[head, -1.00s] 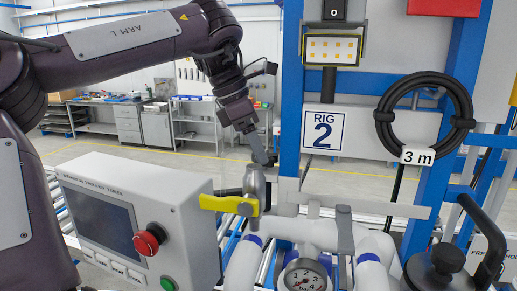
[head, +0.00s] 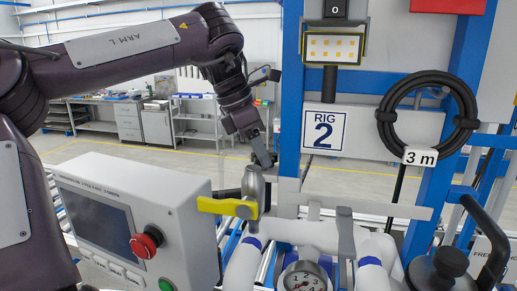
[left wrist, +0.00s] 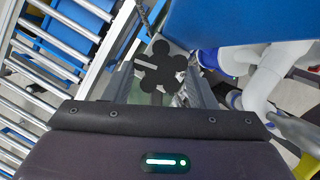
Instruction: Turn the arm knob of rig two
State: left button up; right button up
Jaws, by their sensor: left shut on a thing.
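A dark lobed knob (left wrist: 161,67) shows in the left wrist view, between the fingers of my left gripper (left wrist: 158,92). The gripper is shut on it. In the head view my left gripper (head: 262,152) points down beside the blue post, just above the grey valve body with a yellow lever (head: 228,207). The knob cannot be made out in the head view. The rig two sign (head: 325,131) is on the white panel right of the post. My right gripper is not in view.
A control box (head: 190,230) with a red mushroom button (head: 147,243) stands at lower left, close under my left arm. White pipes and a gauge (head: 305,277) are at lower middle. A black cable coil (head: 425,110) hangs at right.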

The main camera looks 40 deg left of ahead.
pick_arm(q)
jog(key=shift+s+d+f+n+y, duration=0.1)
jog(key=shift+n+y, duration=0.15)
jog(key=shift+n, duration=0.35)
jog(key=shift+d+f+n+y, duration=0.1)
jog(key=shift+n+y, duration=0.15)
jog(key=shift+n, duration=0.35)
jog(key=o, duration=1)
jog(key=shift+r, duration=0.1)
jog(key=v, duration=0.7)
jog(key=shift+s+a+r, duration=0.15)
jog(key=shift+r, duration=0.15)
